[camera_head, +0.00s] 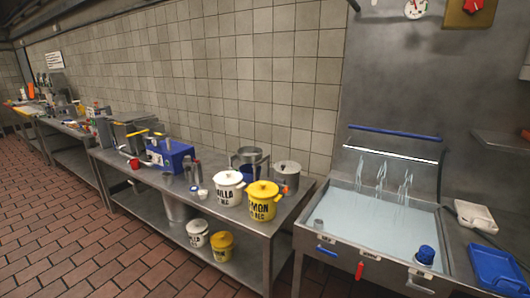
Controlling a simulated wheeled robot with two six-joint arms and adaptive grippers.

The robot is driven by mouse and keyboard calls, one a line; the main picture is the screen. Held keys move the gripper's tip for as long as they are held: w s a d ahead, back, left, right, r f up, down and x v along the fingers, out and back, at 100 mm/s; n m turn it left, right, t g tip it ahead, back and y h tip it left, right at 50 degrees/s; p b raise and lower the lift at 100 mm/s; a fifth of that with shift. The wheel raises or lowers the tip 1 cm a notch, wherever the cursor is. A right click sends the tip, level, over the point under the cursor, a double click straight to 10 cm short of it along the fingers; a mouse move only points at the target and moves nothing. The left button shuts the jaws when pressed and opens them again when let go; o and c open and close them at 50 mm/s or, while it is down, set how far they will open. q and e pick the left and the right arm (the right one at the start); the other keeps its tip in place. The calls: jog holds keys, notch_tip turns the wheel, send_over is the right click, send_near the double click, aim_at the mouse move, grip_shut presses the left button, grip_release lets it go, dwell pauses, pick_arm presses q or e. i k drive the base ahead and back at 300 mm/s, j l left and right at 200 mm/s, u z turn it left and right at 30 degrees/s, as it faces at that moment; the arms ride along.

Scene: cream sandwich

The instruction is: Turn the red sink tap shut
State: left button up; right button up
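A steel basin (309,222) stands at the right, filled with pale liquid. A red handle (360,270) hangs on the basin's front face, pointing down and slightly left. A second red part (473,6) sits on a brass-coloured plate at the top right edge, partly cut off. I cannot tell for certain which of the two is the sink tap. White streaks, perhaps running water or splashes, rise above the liquid at the back of the basin. Neither of my grippers is in view.
A blue handle (326,251) and a blue knob (426,255) are on the basin. A blue tray (497,268) lies at its right. A steel bench (228,211) with white and yellow pots stands left. The tiled floor (60,215) in front is clear.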

aim_at(360, 266)
jog(key=z, duration=0.95)
